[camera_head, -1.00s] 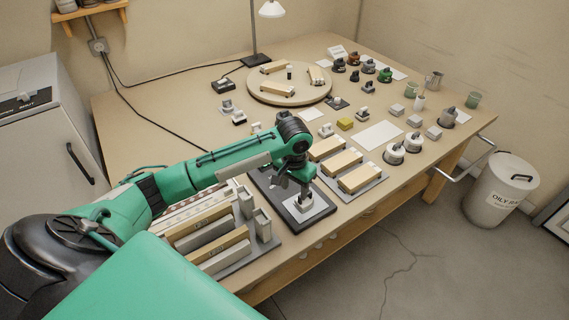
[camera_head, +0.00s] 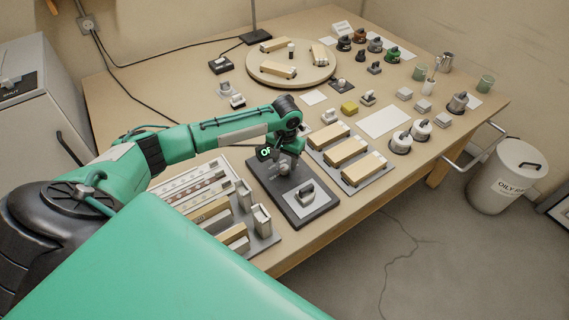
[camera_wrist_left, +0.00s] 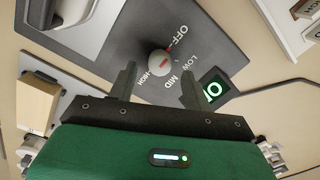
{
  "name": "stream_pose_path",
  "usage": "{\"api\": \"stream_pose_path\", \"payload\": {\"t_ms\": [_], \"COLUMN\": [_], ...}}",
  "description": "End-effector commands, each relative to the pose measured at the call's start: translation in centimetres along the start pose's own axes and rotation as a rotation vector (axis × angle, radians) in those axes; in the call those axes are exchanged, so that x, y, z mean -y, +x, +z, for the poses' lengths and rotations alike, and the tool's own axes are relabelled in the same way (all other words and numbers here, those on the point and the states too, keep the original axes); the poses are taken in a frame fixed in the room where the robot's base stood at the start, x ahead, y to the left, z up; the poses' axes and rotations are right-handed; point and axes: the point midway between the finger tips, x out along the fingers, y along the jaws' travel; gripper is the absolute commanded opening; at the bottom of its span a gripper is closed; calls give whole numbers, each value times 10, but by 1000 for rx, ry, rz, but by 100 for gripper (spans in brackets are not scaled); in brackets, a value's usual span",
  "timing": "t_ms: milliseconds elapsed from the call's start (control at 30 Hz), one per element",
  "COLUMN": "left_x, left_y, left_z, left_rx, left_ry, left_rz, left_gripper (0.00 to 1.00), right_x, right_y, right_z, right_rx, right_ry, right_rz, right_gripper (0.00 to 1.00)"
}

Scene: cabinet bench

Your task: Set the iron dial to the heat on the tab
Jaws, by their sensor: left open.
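The grey dial knob (camera_wrist_left: 159,63) stands on a dark plate (camera_wrist_left: 215,40) marked OFF, LOW, MID and HIGH. A red mark on the knob appears to point towards OFF. My left gripper (camera_head: 284,168) is above the knob; in the wrist view its open fingers (camera_wrist_left: 156,84) lie either side of the knob's near side, empty. Whether they touch it I cannot tell. A small black display (camera_head: 264,153) shows green letters starting "OF"; it is partly cut by my finger in the wrist view (camera_wrist_left: 213,88). I cannot make out a tab naming a heat.
Wood-topped blocks (camera_head: 345,150) lie to the right, and a rack of blocks (camera_head: 240,240) to the left. A round board (camera_head: 250,78) stands behind. Bare table shows at the left back.

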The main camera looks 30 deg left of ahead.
Motion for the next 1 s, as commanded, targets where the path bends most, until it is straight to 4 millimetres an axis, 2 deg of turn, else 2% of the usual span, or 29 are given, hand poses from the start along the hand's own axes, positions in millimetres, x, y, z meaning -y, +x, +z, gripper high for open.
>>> {"api": "stream_pose_path", "payload": {"t_ms": [33,167,533,567,700,800,1000], "left_x": [0,-1,0,0,0,0,0], "left_y": [8,21,28,28,27,27,26], "left_z": [0,0,0,0,0,0,0], "left_rx": [2,1,0,0,0,0,-1], "left_ry": [-1,-1,0,0,0,0,11], "left_rz": [0,1,0,0,0,0,0], "left_gripper": [50,50,50,48,21,6,6], "right_x": [4,11,9,8,4,2,1], "right_y": [0,0,-1,-1,-1,-1,-2], "right_z": [-8,-14,1,2,2,1,-1], "right_rx": [-8,-15,2,3,3,2,-3], "right_ry": [2,4,0,-1,-2,-2,-1], "right_rz": [-4,-12,-10,-9,-4,-3,-2], "right_gripper": [36,36,36,36,36,36,36]}}
